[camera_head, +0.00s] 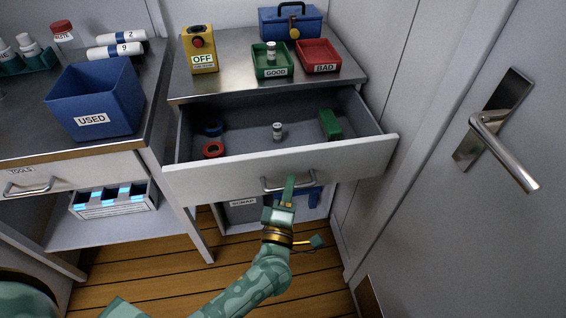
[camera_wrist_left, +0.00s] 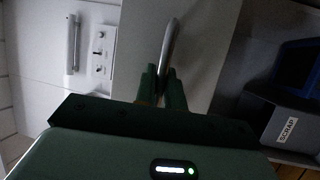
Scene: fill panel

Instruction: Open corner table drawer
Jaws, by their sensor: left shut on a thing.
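The corner table's drawer (camera_head: 345,157) is pulled out in the head view, with its inside showing. Its metal bar handle (camera_head: 272,187) is in the middle of the white front. My left gripper (camera_head: 289,188) is at the handle, shut on it. In the left wrist view the handle (camera_wrist_left: 170,45) passes between the two green fingers (camera_wrist_left: 162,84). Inside the drawer lie a blue ring (camera_head: 213,129), a red ring (camera_head: 213,150), a small white bottle (camera_head: 277,131) and a green block (camera_head: 329,124). My right gripper is not in view.
On the corner table top (camera_head: 235,72) stand a yellow OFF box (camera_head: 203,60), GOOD (camera_head: 272,71) and BAD (camera_head: 321,68) trays and a blue toolbox (camera_head: 278,26). A SCRAP bin (camera_head: 243,204) is below. A door handle (camera_head: 505,150) juts out at right; a USED bin (camera_head: 90,92) stands left.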

